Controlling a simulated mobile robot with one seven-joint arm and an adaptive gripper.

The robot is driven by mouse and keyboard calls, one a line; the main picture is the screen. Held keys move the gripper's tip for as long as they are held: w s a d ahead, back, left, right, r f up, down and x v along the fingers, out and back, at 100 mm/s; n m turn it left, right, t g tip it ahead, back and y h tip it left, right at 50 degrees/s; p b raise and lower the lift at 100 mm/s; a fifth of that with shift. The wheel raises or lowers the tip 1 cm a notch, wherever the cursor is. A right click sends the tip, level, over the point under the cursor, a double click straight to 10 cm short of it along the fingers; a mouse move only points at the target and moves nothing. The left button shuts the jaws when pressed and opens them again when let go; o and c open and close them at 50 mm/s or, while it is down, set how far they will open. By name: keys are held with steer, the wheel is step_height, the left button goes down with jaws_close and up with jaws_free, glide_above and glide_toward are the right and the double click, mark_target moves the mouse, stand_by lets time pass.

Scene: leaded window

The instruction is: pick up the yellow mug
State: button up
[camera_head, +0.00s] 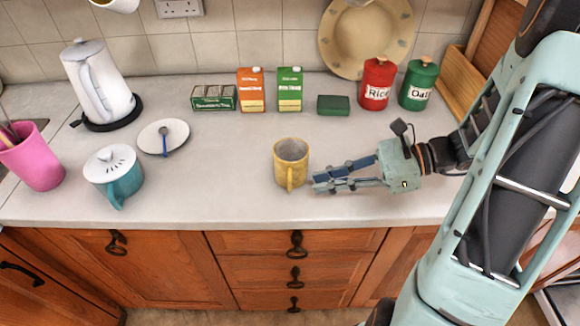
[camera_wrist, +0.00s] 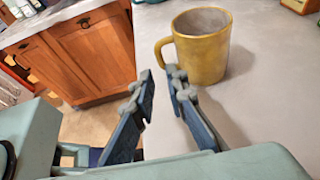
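The yellow mug (camera_head: 287,164) stands upright on the counter near its front edge, its handle facing the front. It also shows in the wrist view (camera_wrist: 208,58), with its handle at the left. My gripper (camera_head: 316,182) is low over the counter, just right of the mug, its fingers pointing left towards it. In the wrist view my gripper (camera_wrist: 161,77) has a gap between its fingertips and nothing in it. The right finger overlaps the lower handle and mug edge in that view; I cannot tell whether it touches.
A teal lidded pot (camera_head: 121,183), a saucer with a spoon (camera_head: 176,146), and a white kettle (camera_head: 88,83) stand to the left. Cartons and canisters, including a red Rice canister (camera_head: 375,84), line the back. The counter (camera_head: 225,190) around the mug is clear.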

mark_target(291, 169)
steer(key=x, duration=0.6)
steer(key=shift+w+a+f, duration=0.1)
steer(key=shift+a+f, duration=0.05)
steer(key=shift+a, duration=0.15)
jaws_close()
steer(key=shift+r, duration=0.2)
